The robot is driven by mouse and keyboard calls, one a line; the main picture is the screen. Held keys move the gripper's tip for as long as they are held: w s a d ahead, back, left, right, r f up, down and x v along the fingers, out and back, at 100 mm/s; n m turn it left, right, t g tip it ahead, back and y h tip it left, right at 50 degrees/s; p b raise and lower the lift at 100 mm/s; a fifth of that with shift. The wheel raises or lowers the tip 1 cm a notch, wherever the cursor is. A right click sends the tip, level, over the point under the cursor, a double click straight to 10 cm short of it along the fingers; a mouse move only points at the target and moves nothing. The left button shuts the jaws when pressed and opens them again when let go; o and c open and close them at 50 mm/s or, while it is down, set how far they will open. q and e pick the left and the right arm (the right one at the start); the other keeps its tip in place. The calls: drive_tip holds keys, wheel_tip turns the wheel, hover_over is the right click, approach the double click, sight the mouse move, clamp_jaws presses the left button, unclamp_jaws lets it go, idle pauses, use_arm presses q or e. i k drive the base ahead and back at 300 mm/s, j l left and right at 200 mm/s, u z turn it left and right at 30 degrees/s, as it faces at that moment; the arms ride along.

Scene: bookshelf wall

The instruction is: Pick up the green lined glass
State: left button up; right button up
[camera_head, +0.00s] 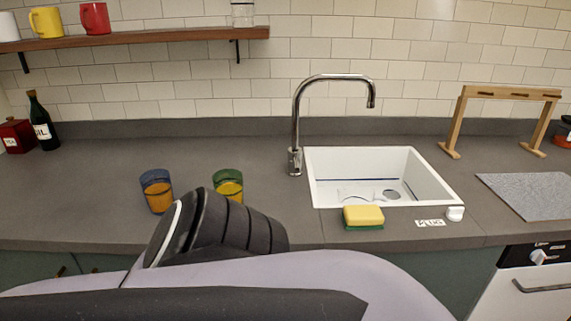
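The green lined glass (228,181) stands upright on the grey counter and has amber liquid in it. Its lower part is hidden behind a thick black and lilac arm of mine that crosses the bottom of the view. A similar glass with a blue rim (156,190) stands to its left, also with amber liquid. I see no fingertips of either gripper, so I cannot tell how close they are to the glass.
A white sink (441,190) with a chrome tap (297,125) lies to the right. A yellow and green sponge (363,216) sits at its front edge. A dark bottle (42,122) and red tin (16,136) stand at the left. A wooden shelf (150,37) hangs above.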

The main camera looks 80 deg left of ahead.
sight(228, 183)
drive_tip(key=u, duration=3.15)
